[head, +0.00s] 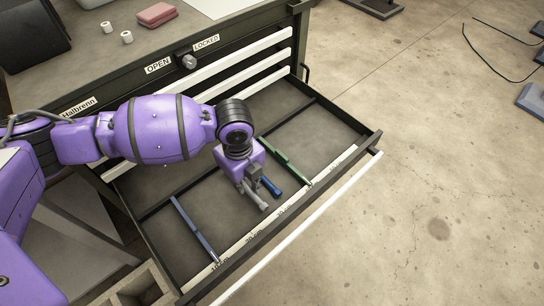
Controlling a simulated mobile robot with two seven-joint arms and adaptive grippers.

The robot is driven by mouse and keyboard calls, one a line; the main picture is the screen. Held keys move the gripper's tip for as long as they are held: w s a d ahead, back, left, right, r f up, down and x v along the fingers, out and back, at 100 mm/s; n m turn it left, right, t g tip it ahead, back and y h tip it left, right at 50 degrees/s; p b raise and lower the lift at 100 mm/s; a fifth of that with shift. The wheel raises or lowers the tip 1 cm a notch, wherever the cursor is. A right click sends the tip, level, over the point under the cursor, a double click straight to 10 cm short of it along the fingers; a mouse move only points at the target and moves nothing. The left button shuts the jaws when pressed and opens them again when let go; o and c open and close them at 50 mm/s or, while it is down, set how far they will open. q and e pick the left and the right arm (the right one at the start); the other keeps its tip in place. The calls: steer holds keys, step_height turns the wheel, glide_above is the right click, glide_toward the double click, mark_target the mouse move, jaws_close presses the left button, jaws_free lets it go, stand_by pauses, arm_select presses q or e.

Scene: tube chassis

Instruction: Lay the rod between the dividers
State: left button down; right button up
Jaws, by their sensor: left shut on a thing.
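My left gripper (264,195) hangs over the open drawer (312,124), over the section between the blue divider (195,228) and the green divider (285,160). It points down toward the front of the drawer and is shut on the rod. A short grey piece and a short blue piece show at the jaws. I cannot tell clearly which is finger and which is rod, and much of the grip is hidden by the wrist. I cannot tell whether the rod touches the drawer floor. My right gripper is not in view.
The tool chest (160,68) has an OPEN/LOCKED knob (189,62) and closed drawers above. Its top holds a red box (157,14) and two small white cylinders. The drawer's front wall carries a marked scale strip (233,247). The drawer's right section looks empty. Cables lie on the floor at far right.

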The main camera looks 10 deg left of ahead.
arm_select(q)
steer(key=shift+f, duration=0.2)
steer(key=c, duration=1.7)
jaws_free()
steer(key=shift+r, duration=0.1)
step_height(320, 180, up, 12)
steer(key=shift+f, duration=0.1)
